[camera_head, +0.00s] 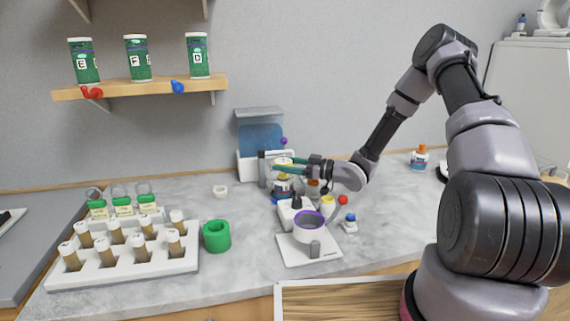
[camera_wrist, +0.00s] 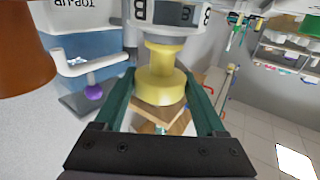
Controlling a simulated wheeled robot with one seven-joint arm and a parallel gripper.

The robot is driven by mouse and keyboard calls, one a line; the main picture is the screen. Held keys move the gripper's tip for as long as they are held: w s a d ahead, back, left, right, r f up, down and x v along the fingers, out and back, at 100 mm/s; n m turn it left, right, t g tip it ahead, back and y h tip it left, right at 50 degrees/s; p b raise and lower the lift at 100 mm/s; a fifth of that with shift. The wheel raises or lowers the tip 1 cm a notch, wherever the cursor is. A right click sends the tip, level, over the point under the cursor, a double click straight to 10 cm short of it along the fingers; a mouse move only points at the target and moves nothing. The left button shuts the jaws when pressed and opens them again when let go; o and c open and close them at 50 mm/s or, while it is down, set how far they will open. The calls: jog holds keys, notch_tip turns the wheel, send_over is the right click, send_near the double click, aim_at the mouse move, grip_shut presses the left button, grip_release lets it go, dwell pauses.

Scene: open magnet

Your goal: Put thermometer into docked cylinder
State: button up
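My gripper (camera_head: 283,167) reaches left over the counter with green fingers. In the wrist view its fingers (camera_wrist: 160,82) lie on both sides of a yellow piece and appear to touch it. This piece belongs to a device with a yellow neck (camera_wrist: 163,60), a pale collar and a dark display, which looks like the thermometer; its far end is cut off. A white cup-like cylinder with a purple rim (camera_head: 308,222) sits on a white base plate (camera_head: 322,257), below and right of my gripper. It may be the docked cylinder; I cannot tell for sure.
A white-and-blue dispenser (camera_head: 260,135) stands close behind my gripper. A white rack (camera_head: 125,260) with several brown-filled tubes and a green ring-shaped holder (camera_head: 216,236) are at left. A wooden shelf (camera_head: 145,88) holds green canisters. Small bottles stand right of the cylinder.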

jog(key=shift+o, duration=1.1)
